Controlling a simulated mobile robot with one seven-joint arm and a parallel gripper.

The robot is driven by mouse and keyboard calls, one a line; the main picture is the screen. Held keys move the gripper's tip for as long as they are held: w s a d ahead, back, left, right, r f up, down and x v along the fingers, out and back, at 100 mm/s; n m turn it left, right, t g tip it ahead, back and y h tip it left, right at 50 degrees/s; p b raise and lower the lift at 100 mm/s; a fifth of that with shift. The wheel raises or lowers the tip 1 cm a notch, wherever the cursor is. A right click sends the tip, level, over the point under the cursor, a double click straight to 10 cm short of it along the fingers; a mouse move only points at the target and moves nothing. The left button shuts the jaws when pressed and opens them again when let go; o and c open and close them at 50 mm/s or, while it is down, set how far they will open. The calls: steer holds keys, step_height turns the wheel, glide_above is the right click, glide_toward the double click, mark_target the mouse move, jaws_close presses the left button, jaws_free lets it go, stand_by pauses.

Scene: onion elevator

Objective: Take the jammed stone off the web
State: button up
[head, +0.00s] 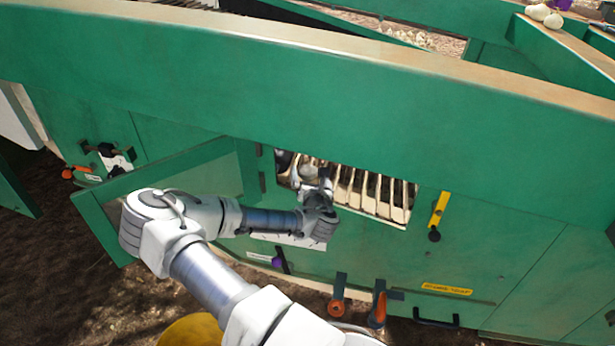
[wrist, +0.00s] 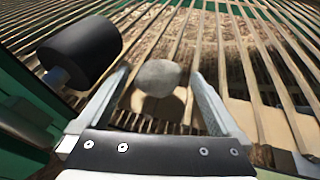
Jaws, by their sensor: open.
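The stone (wrist: 158,76) is grey and rounded and lies on the web (wrist: 235,65), a bed of pale parallel rods. In the wrist view, my gripper (wrist: 160,88) is open, with one finger on each side of the stone and a visible gap on both sides. Whether the fingertips reach down past the stone is hard to tell. In the head view, my gripper (head: 318,178) reaches through the hatch opening in the green side panel. The web's rods (head: 375,190) show there to its right. I cannot make out the stone clearly in that view.
A black roller (wrist: 80,52) sits close to the left finger in the wrist view. The green hatch door (head: 110,190) stands open on the left, behind my arm. A yellow latch (head: 439,208) is right of the opening. Orange-handled clamps (head: 337,306) sit below it.

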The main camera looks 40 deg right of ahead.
steer(key=shift+w+d, duration=0.2)
steer(key=shift+w, duration=0.2)
steer(key=shift+c, duration=0.2)
jaws_close()
